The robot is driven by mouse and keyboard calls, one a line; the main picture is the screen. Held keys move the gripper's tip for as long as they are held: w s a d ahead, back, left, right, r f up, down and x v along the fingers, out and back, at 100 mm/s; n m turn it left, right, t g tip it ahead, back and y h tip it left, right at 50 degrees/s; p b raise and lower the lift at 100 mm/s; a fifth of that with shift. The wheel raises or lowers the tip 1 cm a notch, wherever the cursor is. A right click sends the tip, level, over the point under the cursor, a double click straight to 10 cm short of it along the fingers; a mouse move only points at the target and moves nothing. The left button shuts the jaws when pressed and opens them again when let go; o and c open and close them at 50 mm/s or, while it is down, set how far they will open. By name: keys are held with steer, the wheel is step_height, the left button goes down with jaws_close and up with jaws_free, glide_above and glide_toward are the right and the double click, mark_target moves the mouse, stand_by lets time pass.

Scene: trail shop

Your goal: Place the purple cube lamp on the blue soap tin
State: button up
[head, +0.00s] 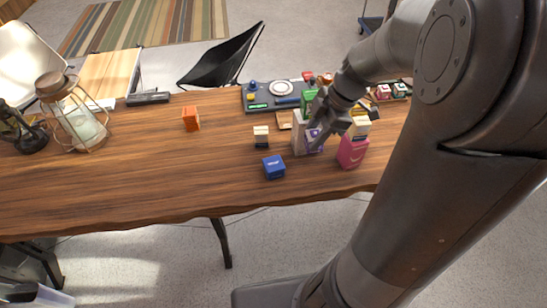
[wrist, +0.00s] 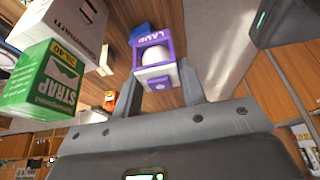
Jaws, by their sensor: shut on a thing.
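The purple cube lamp (wrist: 152,41), purple and white with "LAMP" on its side, sits between the two fingers of my gripper (wrist: 162,82) in the wrist view. In the head view my gripper (head: 328,122) is over the right part of the table, and the purple lamp (head: 313,141) shows partly behind its fingers. The blue soap tin (head: 273,167) stands on the wooden table near its front edge, to the left of the lamp and apart from it. A blue thing (wrist: 141,29) behind the lamp in the wrist view looks like the tin, partly hidden.
A pink box (head: 352,152) stands right of my gripper. A white box (head: 298,137) and a green strap box (head: 308,103) stand close to it; the strap box (wrist: 45,85) is large in the wrist view. A small cream-and-black box (head: 261,136) is behind the tin.

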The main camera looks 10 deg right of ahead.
steer(key=w+a+f, duration=0.1)
steer(key=a+f, duration=0.1)
steer(key=a, duration=0.1)
steer(key=w+a+f, duration=0.1)
steer(key=a+f, duration=0.1)
steer(key=a, duration=0.1)
steer(key=w+a+f, duration=0.2)
steer(key=a, duration=0.1)
steer(key=shift+a+f, duration=0.1)
steer(key=shift+a, duration=0.15)
steer(key=shift+f, duration=2.05)
steer(key=shift+f, duration=0.15)
steer(key=o, duration=1)
